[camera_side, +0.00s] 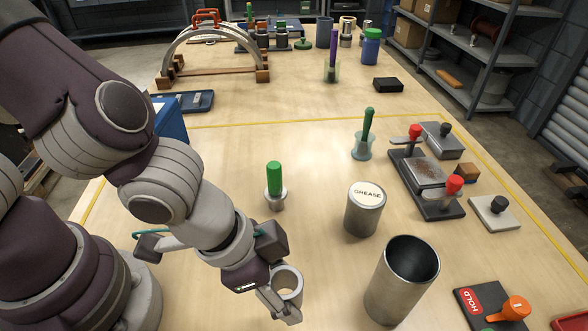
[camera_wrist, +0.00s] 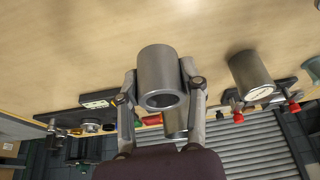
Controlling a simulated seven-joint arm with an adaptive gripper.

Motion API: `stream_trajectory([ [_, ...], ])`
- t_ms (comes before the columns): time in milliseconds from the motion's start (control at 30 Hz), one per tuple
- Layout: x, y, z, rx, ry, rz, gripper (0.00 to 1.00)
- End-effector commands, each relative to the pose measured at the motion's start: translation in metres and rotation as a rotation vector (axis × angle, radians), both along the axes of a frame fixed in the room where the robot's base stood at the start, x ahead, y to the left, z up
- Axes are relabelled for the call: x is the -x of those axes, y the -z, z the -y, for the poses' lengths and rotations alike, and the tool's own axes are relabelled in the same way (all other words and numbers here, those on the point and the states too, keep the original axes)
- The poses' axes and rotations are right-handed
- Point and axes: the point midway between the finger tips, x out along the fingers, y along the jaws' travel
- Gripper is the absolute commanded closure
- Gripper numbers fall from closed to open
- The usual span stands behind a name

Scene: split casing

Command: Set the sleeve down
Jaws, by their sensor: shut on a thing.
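A grey metal sleeve (camera_side: 288,284) with an open bore is between the fingers of my gripper (camera_side: 279,298) at the lower middle of the side view. The wrist view shows the sleeve (camera_wrist: 157,72) large, with a finger of my gripper (camera_wrist: 160,84) on each side and its dark bore facing the camera. My gripper is shut on it. I cannot tell whether the sleeve's lower end touches the table (camera_side: 225,255); my fingers hide part of it.
A tall open metal cylinder (camera_side: 402,280) stands close to the right. A can marked GREASE (camera_side: 364,209) and a green-handled piece in a metal collar (camera_side: 275,187) stand behind. A clamp fixture (camera_side: 428,185) is farther right. Table between the green-handled piece and my gripper is clear.

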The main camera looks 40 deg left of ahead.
Motion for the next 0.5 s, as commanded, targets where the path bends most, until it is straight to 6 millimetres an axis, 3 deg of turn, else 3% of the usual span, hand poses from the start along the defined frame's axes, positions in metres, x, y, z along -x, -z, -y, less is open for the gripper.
stream_trajectory([
  [133,0.008,0.017,0.008,-0.004,0.064,-0.003,1.00],
  [500,0.008,0.073,0.007,-0.003,0.058,-0.001,1.00],
])
